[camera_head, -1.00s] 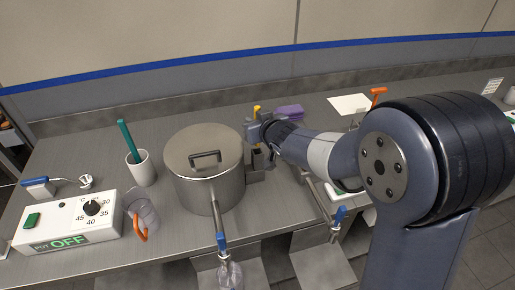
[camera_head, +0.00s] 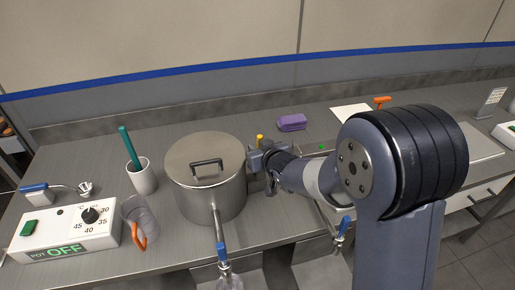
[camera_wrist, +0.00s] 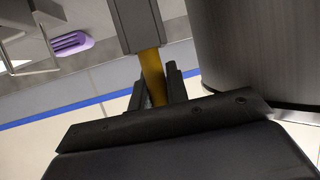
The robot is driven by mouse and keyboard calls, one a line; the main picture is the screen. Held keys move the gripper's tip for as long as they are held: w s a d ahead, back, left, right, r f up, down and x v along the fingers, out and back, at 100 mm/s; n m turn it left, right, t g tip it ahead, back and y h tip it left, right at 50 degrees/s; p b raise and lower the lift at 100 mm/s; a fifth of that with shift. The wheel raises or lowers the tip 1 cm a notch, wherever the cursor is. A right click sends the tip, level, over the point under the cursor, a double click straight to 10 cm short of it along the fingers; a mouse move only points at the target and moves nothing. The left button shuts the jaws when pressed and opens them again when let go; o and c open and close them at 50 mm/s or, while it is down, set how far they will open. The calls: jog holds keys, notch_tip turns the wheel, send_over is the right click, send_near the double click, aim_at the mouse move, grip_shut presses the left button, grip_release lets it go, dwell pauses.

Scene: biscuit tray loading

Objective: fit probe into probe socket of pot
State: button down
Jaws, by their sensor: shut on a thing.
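The steel pot (camera_head: 205,185) with its black-handled lid (camera_head: 207,163) stands on the counter. My gripper (camera_head: 261,153) is close to the pot's right side. In the wrist view my gripper (camera_wrist: 155,88) is shut on the yellow probe (camera_wrist: 153,73), whose yellow top (camera_head: 260,138) shows above the fingers in the head view. A grey block (camera_wrist: 135,25), perhaps the probe socket, lies in line with the probe beside the pot wall (camera_wrist: 250,45). The probe's far end is hidden there; I cannot tell whether it is inside the block or only behind it.
A control box (camera_head: 68,236) reading OFF, a white cup with a green rod (camera_head: 142,178) and a clear jug (camera_head: 137,215) stand left of the pot. A tap with a blue handle (camera_head: 222,250) sticks out in front. A purple thing (camera_head: 292,122) lies behind my arm.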

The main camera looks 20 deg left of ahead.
jog(key=shift+f+b, duration=0.3)
jog(key=shift+f, duration=0.05)
jog(key=c, duration=1.4)
grip_release()
jog(key=shift+r, duration=0.1)
jog(key=shift+r+p, duration=0.45)
jog(key=shift+p, duration=0.15)
jog(key=b+v, duration=0.1)
jog(key=v, duration=1.1)
jog(key=shift+d, duration=0.1)
jog(key=shift+w, duration=0.1)
